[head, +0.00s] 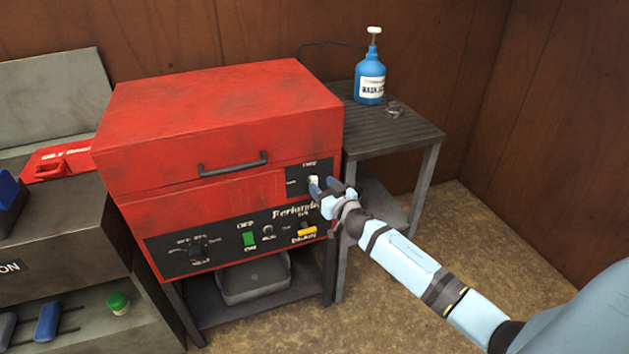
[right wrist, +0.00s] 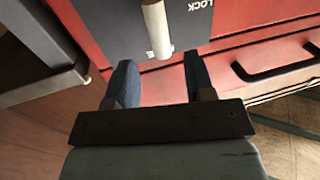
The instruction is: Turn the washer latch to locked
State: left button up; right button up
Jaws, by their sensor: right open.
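The red washer (head: 225,130) stands on a dark stand with its lid down. Its latch, a white lever (head: 314,180), sits on a small black panel (head: 296,183) at the upper right of its front. My right gripper (head: 324,187) is right at the latch, its blue fingers apart. In the right wrist view the lever (right wrist: 157,28) lies between the lines of the two open fingers (right wrist: 161,80), its end just beyond the tips. I cannot tell whether a finger touches it. The word LOCK shows on the panel beside the lever. My left gripper is out of view.
A side table (head: 400,125) with a blue pump bottle (head: 370,80) stands right of the washer. A lid handle (head: 233,164) and a lower control panel (head: 190,248) are near the latch. A grey bench (head: 60,240) is at left. The floor at right is clear.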

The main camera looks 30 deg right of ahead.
aim_at(315, 179)
jog(key=shift+w, duration=2.2)
jog(key=shift+c, duration=0.2)
jog(key=c, duration=0.8)
jog(key=shift+c, duration=0.2)
